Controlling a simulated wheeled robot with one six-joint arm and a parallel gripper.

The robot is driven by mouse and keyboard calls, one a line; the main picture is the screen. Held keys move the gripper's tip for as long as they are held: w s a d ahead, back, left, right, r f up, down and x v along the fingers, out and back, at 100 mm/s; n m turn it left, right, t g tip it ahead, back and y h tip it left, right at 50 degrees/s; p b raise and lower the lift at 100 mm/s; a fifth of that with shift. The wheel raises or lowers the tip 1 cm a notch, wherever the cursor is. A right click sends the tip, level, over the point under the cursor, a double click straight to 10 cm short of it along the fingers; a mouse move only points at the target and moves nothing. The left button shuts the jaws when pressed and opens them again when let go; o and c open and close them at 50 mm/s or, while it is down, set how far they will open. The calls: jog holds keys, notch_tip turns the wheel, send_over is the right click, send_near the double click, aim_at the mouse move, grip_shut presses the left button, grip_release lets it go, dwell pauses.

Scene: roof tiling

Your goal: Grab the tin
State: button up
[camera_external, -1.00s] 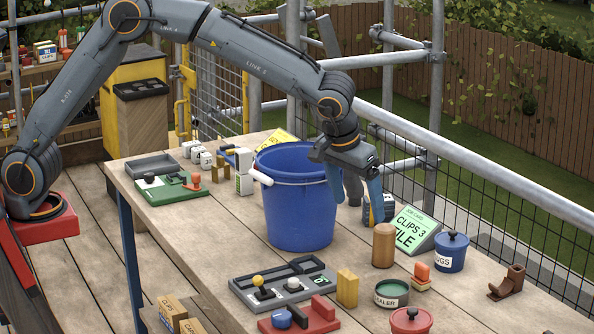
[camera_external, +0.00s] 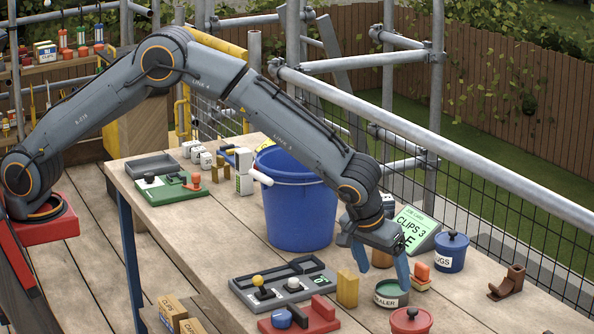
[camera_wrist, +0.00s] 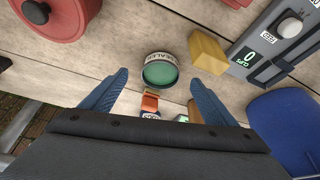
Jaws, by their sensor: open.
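The tin (camera_external: 391,296) is a short round can with a green top and a white label reading "SEALER". It stands upright on the wooden table near the front right. It also shows in the wrist view (camera_wrist: 160,71), just beyond and between my fingertips. My gripper (camera_external: 384,277) is open and empty, pointing down above and slightly behind the tin. In the wrist view, my two blue fingers (camera_wrist: 158,78) are spread on either side of it. I cannot tell the exact height gap.
A yellow block (camera_external: 347,288) stands left of the tin, and a red lidded pot (camera_external: 411,321) stands in front. An orange block (camera_external: 421,273) and a blue lidded pot (camera_external: 452,252) are to the right. A large blue bucket (camera_external: 298,215) stands behind left.

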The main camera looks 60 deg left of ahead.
aim_at(393, 291)
jog(key=shift+x, duration=0.8)
jog(key=w+f+p, duration=0.2)
jog(key=f, duration=0.1)
jog(key=shift+w+a, duration=0.15)
jog(key=shift+a, duration=0.25)
jog(key=shift+w+f+p, duration=0.25)
jog(key=shift+f+p, duration=0.15)
jog(key=shift+f, duration=0.25)
jog(key=shift+a, duration=0.1)
jog(key=c, duration=1.4)
jog(key=shift+r, duration=0.1)
